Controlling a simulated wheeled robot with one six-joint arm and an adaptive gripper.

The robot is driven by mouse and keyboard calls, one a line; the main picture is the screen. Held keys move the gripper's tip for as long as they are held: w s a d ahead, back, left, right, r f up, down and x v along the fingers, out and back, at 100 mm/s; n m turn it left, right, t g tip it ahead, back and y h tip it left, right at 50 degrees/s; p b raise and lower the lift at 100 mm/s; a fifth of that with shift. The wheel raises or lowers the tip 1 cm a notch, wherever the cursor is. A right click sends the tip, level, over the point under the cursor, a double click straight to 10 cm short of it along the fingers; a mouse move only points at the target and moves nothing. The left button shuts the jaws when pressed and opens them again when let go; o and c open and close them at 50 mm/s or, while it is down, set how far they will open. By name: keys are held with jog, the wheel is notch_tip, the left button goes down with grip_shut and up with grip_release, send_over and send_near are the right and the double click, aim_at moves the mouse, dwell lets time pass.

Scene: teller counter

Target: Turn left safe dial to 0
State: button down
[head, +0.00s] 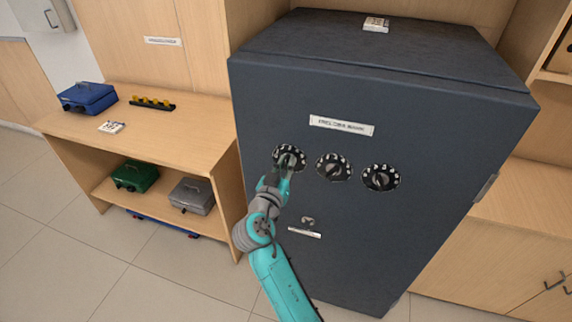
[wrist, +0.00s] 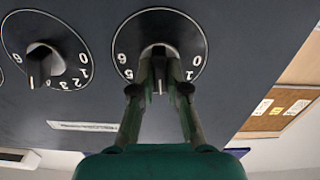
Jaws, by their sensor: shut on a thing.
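The dark grey safe (head: 350,110) has three dials in a row on its front. The left dial (head: 300,152) is a black disc with white marks, partly covered by my gripper (head: 286,167) in the head view. In the wrist view the left dial (wrist: 160,28) shows 6, 5, 0 and 1. My gripper (wrist: 160,84) is shut on its knob (wrist: 159,51), one finger on each side.
The middle dial (head: 334,168) and right dial (head: 381,178) are close to the right of my gripper. A small handle (head: 308,221) is below. A wooden shelf unit (head: 190,120) with blue (head: 88,97), green (head: 135,176) and grey (head: 192,196) cash boxes stands left.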

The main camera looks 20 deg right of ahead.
jog(key=n, duration=0.4)
jog(key=shift+a, duration=0.1)
jog(key=n, duration=0.4)
jog(key=shift+w+f+n, duration=0.1)
jog(key=shift+n, duration=0.2)
jog(key=shift+a+f+n, duration=0.1)
jog(key=shift+f+n, duration=0.05)
jog(key=shift+n, duration=2)
jog(key=shift+a+f+n, duration=0.1)
jog(key=shift+n, duration=2.05)
jog(key=c, duration=1.2)
grip_release()
jog(key=shift+o, duration=0.2)
